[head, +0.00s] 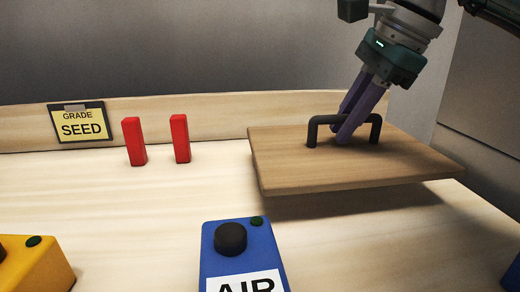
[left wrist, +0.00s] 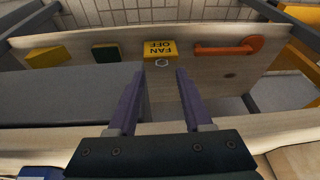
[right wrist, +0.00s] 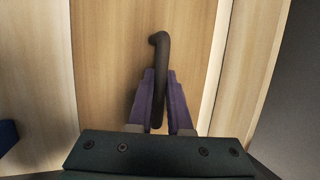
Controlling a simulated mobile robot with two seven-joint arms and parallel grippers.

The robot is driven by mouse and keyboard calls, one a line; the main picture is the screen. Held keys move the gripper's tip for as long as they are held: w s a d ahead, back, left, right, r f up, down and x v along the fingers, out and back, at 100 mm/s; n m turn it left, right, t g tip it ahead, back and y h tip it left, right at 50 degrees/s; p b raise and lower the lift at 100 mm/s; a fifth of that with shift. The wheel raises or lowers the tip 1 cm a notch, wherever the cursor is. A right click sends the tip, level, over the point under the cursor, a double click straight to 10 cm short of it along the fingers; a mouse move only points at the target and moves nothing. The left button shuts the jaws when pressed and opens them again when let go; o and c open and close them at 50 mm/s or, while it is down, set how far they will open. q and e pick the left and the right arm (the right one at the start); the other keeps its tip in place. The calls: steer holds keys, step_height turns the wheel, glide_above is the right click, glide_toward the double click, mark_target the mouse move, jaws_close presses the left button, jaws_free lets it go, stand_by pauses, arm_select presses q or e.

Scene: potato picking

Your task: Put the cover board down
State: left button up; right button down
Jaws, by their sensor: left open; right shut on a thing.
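The cover board (head: 300,170) is a flat brown wooden panel with a dark arched handle (head: 312,130). It is at the right of the head view, over the pale table, with a shadow under its front edge. My right gripper (head: 347,135) is shut on the handle from above. In the right wrist view the gripper (right wrist: 160,125) has its purple fingers on both sides of the dark handle (right wrist: 160,55), with the board (right wrist: 105,60) beneath. My left gripper (left wrist: 160,90) is open and empty in the left wrist view. It is out of the head view.
Two red blocks (head: 134,142) stand left of the board. A blue AIR box (head: 215,265) with a black knob is in front; a yellow box (head: 40,270) is at lower left. A GRADE SEED sign (head: 82,122) is at the back. The left wrist view shows a FAN OFF sign (left wrist: 160,50) and orange handle (left wrist: 225,50).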

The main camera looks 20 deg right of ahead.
mark_target(342, 149)
step_height(342, 149, down, 4)
steer(key=shift+f+b, duration=0.25)
steer(key=shift+b, duration=0.2)
steer(key=c, duration=0.8)
jaws_free()
steer(key=shift+f, duration=0.1)
steer(key=shift+c, duration=0.2)
steer(key=shift+r, duration=0.35)
steer(key=p+v, duration=0.1)
steer(key=v, duration=0.6)
steer(key=shift+s, duration=0.1)
